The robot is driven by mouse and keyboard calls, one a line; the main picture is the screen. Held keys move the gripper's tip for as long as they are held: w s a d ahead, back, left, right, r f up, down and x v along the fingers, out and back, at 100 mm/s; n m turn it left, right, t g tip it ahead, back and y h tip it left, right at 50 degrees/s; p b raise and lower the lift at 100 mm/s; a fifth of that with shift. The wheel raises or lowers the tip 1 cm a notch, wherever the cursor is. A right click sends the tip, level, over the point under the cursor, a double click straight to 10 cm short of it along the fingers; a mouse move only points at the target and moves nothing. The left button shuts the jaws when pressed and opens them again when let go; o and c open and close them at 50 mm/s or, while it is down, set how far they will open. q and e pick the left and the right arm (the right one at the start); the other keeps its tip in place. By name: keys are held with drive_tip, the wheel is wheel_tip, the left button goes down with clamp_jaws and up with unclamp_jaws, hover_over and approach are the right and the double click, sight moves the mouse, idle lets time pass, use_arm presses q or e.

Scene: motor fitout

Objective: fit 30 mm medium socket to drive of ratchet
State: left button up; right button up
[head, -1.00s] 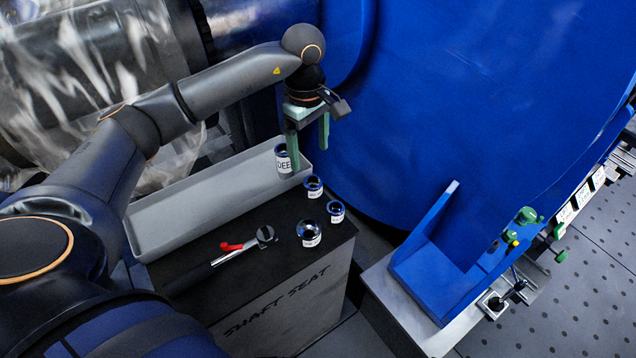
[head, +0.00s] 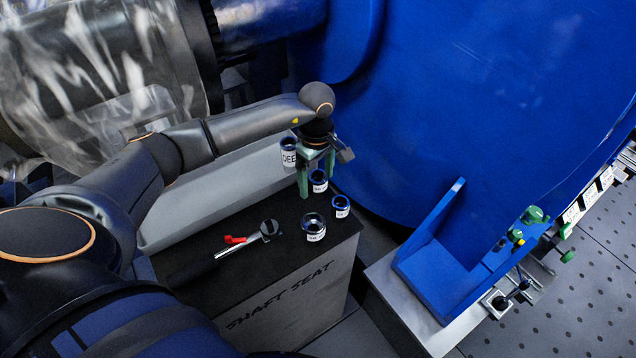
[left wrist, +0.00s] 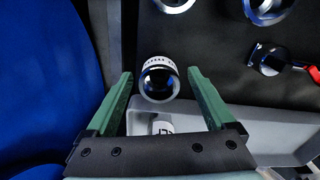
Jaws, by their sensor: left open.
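My left gripper (head: 317,186) is open and points down, its green fingers on either side of a small blue-rimmed socket (head: 319,187). In the left wrist view that socket (left wrist: 160,82) stands between the open fingers (left wrist: 160,73), with a gap on each side. Another small socket (head: 341,211) and a wider one (head: 314,236) stand nearby on the black top. Their size labels are too small to read. The ratchet (head: 240,247) lies to the left, with a red lever and its square head (head: 270,229) at the right end. My right gripper is not in view.
A tall socket marked "DEE..." (head: 289,157) stands at the end of the grey tray (head: 180,215) behind. A large blue housing (head: 450,100) rises close behind my gripper. A blue bracket (head: 430,265) is at right.

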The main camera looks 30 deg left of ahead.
use_arm(q)
drive_tip(key=shift+f, duration=0.1)
drive_tip(key=shift+c, duration=0.4)
clamp_jaws()
